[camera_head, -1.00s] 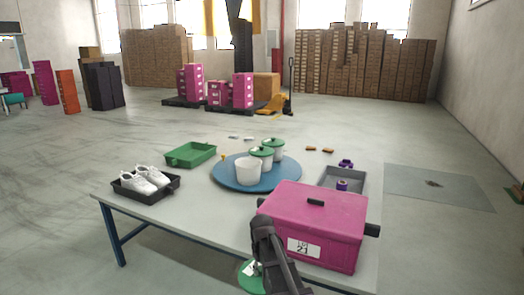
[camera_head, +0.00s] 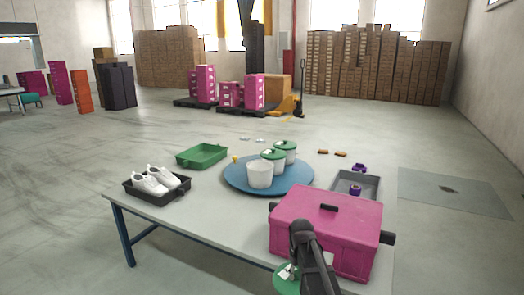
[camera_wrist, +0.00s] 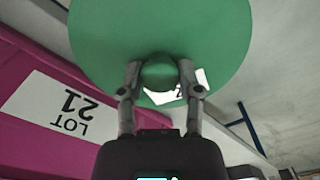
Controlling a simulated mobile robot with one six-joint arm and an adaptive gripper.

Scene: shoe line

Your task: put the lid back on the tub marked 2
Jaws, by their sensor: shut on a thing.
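My gripper (camera_wrist: 158,82) is shut on the knob of a round green lid (camera_wrist: 225,30), which it holds in front of the table's near edge, beside the pink box. The lid also shows partly in the head view (camera_head: 281,284), mostly behind my arm. An open white tub (camera_head: 260,176) without a lid stands on the round blue board (camera_head: 232,181). Two more white tubs with green lids (camera_head: 273,154) (camera_head: 285,145) stand just behind it. I cannot read a number on any tub. A small white label shows on the held lid.
A large pink box (camera_head: 330,212) marked LOT 21 stands between my gripper and the tubs' right side. A black tray with white shoes (camera_head: 141,193), a green tray (camera_head: 201,156) and a grey tray (camera_head: 346,187) with purple items lie around. The table's front left is clear.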

